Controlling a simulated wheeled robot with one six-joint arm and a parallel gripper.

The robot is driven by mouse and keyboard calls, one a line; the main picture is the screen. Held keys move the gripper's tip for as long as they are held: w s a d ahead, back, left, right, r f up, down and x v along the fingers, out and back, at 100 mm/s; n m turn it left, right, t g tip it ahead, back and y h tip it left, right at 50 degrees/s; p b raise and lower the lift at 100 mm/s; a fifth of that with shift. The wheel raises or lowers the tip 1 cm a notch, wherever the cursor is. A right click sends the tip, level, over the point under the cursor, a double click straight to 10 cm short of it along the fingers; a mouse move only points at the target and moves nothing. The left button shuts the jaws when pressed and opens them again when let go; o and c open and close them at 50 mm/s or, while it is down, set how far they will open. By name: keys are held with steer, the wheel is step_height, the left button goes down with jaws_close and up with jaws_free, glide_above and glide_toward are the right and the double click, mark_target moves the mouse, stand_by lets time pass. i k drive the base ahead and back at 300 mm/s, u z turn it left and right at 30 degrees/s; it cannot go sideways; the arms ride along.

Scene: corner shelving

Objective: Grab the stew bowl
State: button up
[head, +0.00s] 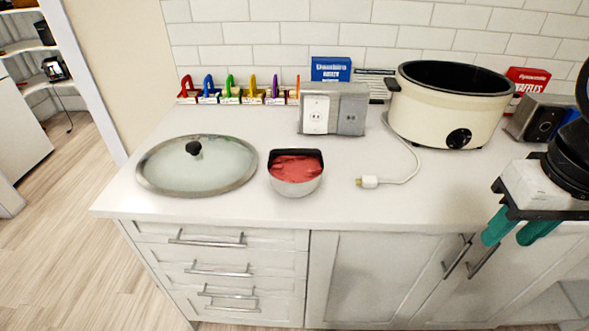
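The stew bowl (297,188) is a small metal bowl with a dark inner rim, filled with chunky red food. It stands upright on the white counter, near the front edge and left of the picture's middle. My gripper (509,239) is at the right side, with its two teal fingers pointing down and spread apart. It is empty and well to the right of the bowl, apart from it. Nothing hides the bowl.
A glass lid (172,172) lies close left of the bowl. A white plug and cord (370,181) lie to its right. Behind are an outlet box (318,110), a cream slow cooker (428,115) and several colored figures (231,90). The counter (400,208) is clear in front.

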mark_target(296, 172)
steer(key=u, duration=1.25)
steer(key=i, duration=0.35)
steer(key=z, duration=0.1)
